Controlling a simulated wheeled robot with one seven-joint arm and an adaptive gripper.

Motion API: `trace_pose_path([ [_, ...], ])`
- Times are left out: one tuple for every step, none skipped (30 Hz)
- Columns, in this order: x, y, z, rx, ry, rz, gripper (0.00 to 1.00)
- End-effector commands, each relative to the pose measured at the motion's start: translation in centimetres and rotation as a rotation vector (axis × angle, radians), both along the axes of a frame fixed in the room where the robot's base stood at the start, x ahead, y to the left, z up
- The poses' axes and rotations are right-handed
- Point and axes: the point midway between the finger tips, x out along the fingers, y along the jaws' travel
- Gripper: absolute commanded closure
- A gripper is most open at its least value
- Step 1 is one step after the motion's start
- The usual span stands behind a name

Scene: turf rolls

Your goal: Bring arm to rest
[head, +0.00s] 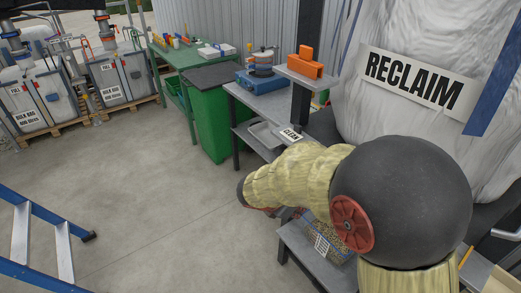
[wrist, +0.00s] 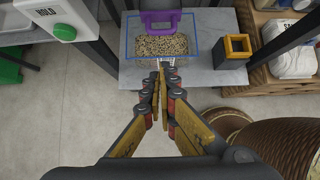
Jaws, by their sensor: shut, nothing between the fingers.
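My gripper (wrist: 161,74) points away from the wrist camera with its yellow and dark fingers together and nothing between them. It is above or in front of a grey bench (wrist: 205,75), close to a blue-edged tray (wrist: 131,45) of tan granules; I cannot tell whether it touches anything. In the head view my sleeved arm reaches left from its large black joint, and the fingers are mostly hidden there.
A purple item (wrist: 160,20) stands over the tray, with a yellow and black square holder (wrist: 234,48) to its right. The head view shows a green bin (head: 210,125), a big white RECLAIM bag (head: 400,120), a blue ladder (head: 40,240) and clear floor between.

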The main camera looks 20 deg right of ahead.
Motion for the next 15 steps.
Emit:
trace_pose_path([
  [0.0,0.0,0.0,0.0,0.0,0.0,1.0],
  [0.0,0.0,0.0,0.001,-0.002,-0.002,1.0],
  [0.0,0.0,0.0,0.003,-0.007,-0.009,1.0],
  [0.0,0.0,0.0,0.005,-0.014,-0.018,1.0],
  [0.0,0.0,0.0,0.009,-0.024,-0.031,1.0],
  [-0.1,0.0,0.0,0.016,-0.041,-0.056,1.0],
  [-0.2,0.0,-0.1,0.024,-0.056,-0.083,1.0],
  [-0.4,0.1,-0.3,0.037,-0.072,-0.119,1.0],
  [-1.1,0.3,-0.7,0.06,-0.091,-0.177,1.0],
  [-1.8,0.4,-1.1,0.078,-0.103,-0.229,1.0],
  [-2.6,0.6,-1.5,0.097,-0.118,-0.283,1.0],
  [-3.6,0.9,-1.8,0.126,-0.139,-0.361,1.0],
  [-4.3,1.2,-1.8,0.149,-0.161,-0.422,1.0],
  [-5.1,1.5,-1.7,0.173,-0.184,-0.484,1.0],
  [-6.1,2.0,-1.3,0.209,-0.218,-0.569,1.0],
])
